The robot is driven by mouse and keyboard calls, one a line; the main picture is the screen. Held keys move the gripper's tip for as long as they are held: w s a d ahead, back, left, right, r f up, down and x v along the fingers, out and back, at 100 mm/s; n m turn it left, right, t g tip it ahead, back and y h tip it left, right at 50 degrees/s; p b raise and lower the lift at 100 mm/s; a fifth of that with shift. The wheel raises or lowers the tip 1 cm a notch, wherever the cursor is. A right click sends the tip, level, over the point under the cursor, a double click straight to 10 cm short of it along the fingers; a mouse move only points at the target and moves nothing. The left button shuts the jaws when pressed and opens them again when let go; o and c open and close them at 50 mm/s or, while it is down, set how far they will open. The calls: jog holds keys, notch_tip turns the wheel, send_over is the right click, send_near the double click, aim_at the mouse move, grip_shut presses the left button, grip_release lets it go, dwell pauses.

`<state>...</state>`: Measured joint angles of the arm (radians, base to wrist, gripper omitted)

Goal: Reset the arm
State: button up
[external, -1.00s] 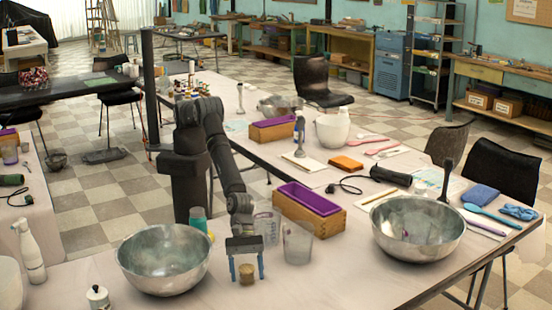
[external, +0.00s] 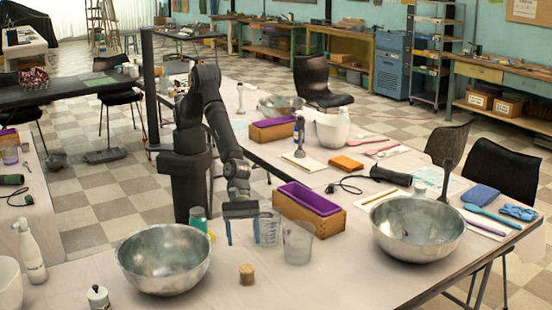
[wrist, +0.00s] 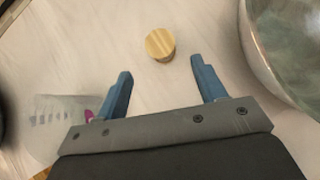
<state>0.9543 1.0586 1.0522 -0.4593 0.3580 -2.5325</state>
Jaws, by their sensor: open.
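My gripper (external: 242,232) is open and empty, with blue fingers pointing down. It hangs above the table between the left steel bowl and the measuring cups. In the wrist view its two fingers (wrist: 160,85) are spread wide. A small round wooden-topped piece (external: 247,274) stands on the table in front of and below the gripper, apart from it. It also shows in the wrist view, beyond the fingertips.
A steel bowl (external: 165,258) stands left of the gripper, another (external: 418,228) far right. Clear measuring cups (external: 297,243) and a wooden box with purple liner (external: 310,208) stand close on the right. The table front is clear.

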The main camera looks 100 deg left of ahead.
aim_at(246, 268)
jog(key=shift+d+f, duration=0.1)
jog(key=shift+f, duration=0.05)
dwell(0.4)
jog(key=x, duration=1.1)
jog(key=shift+w+d+f, duration=0.1)
jog(key=shift+d, duration=0.05)
jog(key=shift+d+f, duration=0.1)
jog(key=shift+f, duration=0.2)
jog(key=shift+r, duration=0.1)
